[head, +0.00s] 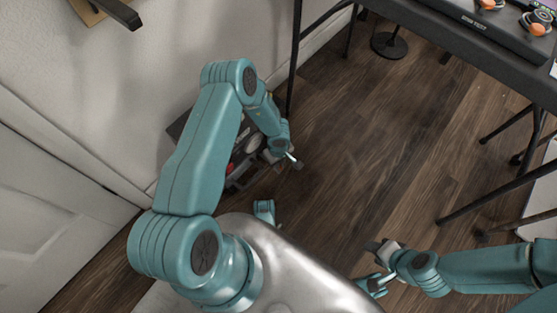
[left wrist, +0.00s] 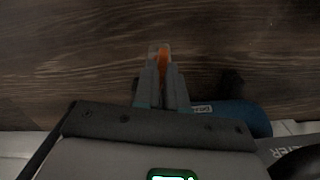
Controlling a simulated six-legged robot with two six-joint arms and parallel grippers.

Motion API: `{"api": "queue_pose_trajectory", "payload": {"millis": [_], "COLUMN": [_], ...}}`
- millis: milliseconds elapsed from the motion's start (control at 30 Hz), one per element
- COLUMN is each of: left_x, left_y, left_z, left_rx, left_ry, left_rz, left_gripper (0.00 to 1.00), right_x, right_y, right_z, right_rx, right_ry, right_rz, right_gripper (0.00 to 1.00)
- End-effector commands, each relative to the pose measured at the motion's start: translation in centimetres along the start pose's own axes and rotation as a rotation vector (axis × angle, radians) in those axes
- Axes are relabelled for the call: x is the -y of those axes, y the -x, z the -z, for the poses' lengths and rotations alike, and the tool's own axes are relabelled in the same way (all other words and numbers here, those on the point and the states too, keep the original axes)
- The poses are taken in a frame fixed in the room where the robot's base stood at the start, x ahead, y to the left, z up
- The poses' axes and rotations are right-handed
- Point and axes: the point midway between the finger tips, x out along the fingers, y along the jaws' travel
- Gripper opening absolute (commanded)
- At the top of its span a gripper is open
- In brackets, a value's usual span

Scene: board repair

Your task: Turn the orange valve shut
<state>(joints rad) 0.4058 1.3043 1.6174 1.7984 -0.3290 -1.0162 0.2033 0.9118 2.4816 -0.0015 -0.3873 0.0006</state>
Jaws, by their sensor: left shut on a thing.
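My left gripper (head: 293,160) hangs low over the floor, at the right side of a dark box by the wall. In the left wrist view its two grey fingers (left wrist: 161,72) are closed on a slim orange piece (left wrist: 163,57), which shows between the tips. Most of this piece is hidden by the fingers, so I cannot tell whether it is the valve's handle. No valve body or pipe can be made out in either view. My right gripper (head: 384,254) is at the lower right above the floor; its jaw opening is unclear.
The dark box (head: 240,175) holds mixed items and stands partly behind my left arm. A black table (head: 440,22) with orange-and-black items (head: 536,24) is at the upper right, its thin legs reaching the floor. The wooden floor (head: 350,150) between is mostly clear.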

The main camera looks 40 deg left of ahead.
Motion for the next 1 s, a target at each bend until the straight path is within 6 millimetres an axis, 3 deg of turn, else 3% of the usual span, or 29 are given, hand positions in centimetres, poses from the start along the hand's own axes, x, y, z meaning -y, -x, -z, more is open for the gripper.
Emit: {"api": "queue_pose_trajectory", "payload": {"millis": [1000], "left_x": [0.0], "left_y": [0.01], "left_z": [0.1], "left_rx": [-0.002], "left_ry": [-0.957], "left_rz": [0.001], "left_gripper": [0.0], "right_x": [0.17], "right_y": [0.53], "right_z": [-0.42], "right_rx": [0.015], "right_ry": [-0.003], "right_rz": [-0.001], "right_gripper": [0.43]}}
